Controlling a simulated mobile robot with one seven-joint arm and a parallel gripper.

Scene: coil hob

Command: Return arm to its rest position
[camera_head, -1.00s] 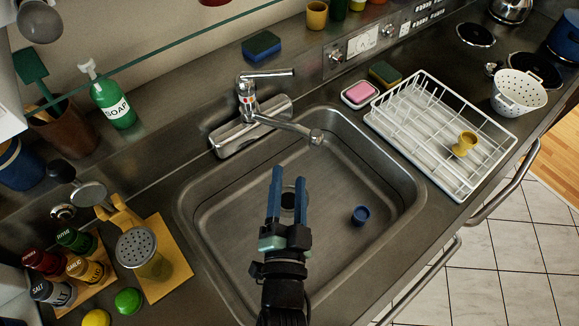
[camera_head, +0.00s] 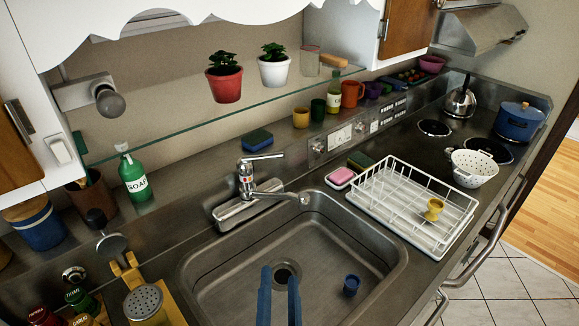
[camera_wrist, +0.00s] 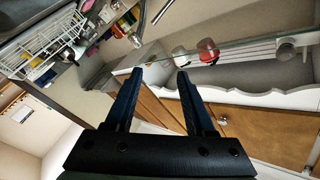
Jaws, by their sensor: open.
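My gripper (camera_head: 279,296) shows at the bottom middle of the head view, with its two blue fingers apart and nothing between them. It appears in front of the steel sink (camera_head: 215,290). In the wrist view my gripper (camera_wrist: 155,82) is also open and empty. That view looks past the fingers at the glass shelf (camera_wrist: 235,48), a wooden cabinet door (camera_wrist: 255,135) and the dish rack (camera_wrist: 45,50). The rest of my arm is mostly out of the head view.
A small blue cup (camera_head: 351,286) stands in the sink. The chrome tap (camera_head: 262,190) reaches over its back edge. The white dish rack (camera_head: 380,222) holds a yellow egg cup (camera_head: 433,209). A glass shelf (camera_head: 200,119) with potted plants spans the wall. A green soap bottle (camera_head: 133,175) stands left.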

